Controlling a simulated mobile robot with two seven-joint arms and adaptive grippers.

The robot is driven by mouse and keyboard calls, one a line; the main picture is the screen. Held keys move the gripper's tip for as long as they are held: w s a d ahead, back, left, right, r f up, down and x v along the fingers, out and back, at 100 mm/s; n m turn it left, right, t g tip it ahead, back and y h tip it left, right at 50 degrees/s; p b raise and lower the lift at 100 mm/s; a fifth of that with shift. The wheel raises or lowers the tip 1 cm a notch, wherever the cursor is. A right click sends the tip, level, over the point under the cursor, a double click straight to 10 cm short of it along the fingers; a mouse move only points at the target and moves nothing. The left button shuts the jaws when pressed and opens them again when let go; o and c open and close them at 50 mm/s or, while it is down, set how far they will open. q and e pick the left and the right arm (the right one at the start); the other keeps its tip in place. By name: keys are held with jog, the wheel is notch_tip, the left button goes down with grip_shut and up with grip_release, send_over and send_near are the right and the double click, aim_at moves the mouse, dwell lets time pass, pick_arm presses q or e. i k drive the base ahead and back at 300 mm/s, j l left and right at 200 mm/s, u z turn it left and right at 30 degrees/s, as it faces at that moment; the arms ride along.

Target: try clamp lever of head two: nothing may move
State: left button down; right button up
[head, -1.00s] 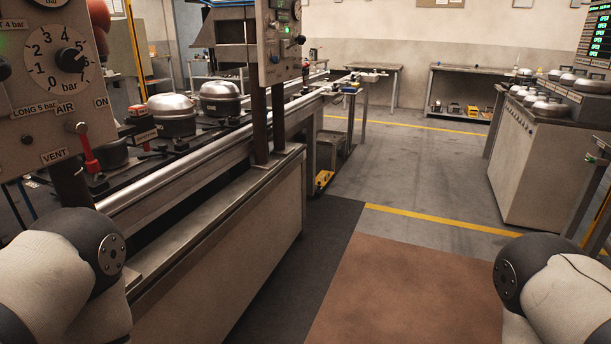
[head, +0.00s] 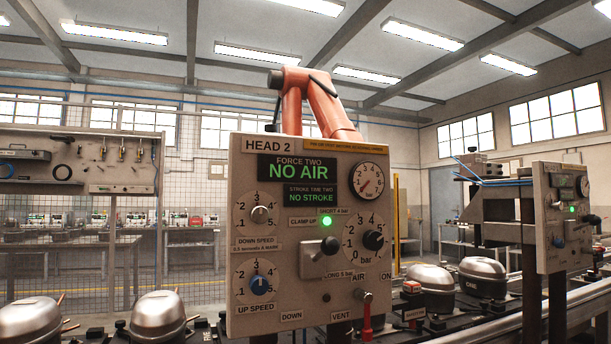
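The HEAD 2 panel (head: 290,322) stands upright in the middle of the head view. Its display (head: 298,168) reads FORCE TWO NO AIR, and the one below (head: 312,194) reads STROKE TIME TWO NO STROKE. A green lamp (head: 326,221) is lit beside the CLAMP UP label (head: 302,222). Below it a black-knobbed lever (head: 330,245) sits on a small plate; I cannot read a name for it. Neither of my grippers is in view.
Metal domes (head: 158,318) stand on the line at both sides. Another panel (head: 566,225) stands right. An orange arm (head: 325,105) rises behind.

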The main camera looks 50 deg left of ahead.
aim_at(330, 246)
jog(key=k+u, duration=0.15)
jog(key=u, duration=1.1)
